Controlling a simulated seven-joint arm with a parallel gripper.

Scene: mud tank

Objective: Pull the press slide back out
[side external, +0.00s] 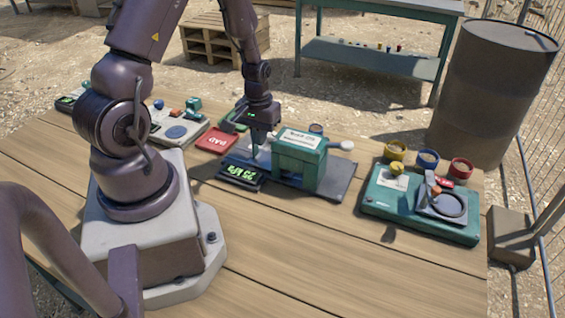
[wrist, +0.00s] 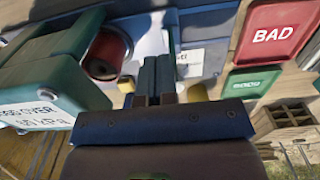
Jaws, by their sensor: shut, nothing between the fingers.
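The press is a green block (side external: 300,160) with a white label, standing on a dark base plate (side external: 335,188). A white round knob (side external: 347,146) sticks out on its right side. My gripper (side external: 256,155) is just left of the block, low over the plate and pointing down. In the wrist view its two dark fingers (wrist: 157,70) are together and hold nothing. The green block (wrist: 45,75) is at left there, with a dark red cylinder (wrist: 107,55) beside the fingers. I cannot tell which part is the slide, or whether the fingers touch it.
A display (side external: 240,176) reading about 25 kPa stands in front of the press. A red BAD pad (side external: 217,139) and a green pad (wrist: 252,82) lie near my gripper. A green station (side external: 420,205) with colored cups is at right. The front tabletop is clear.

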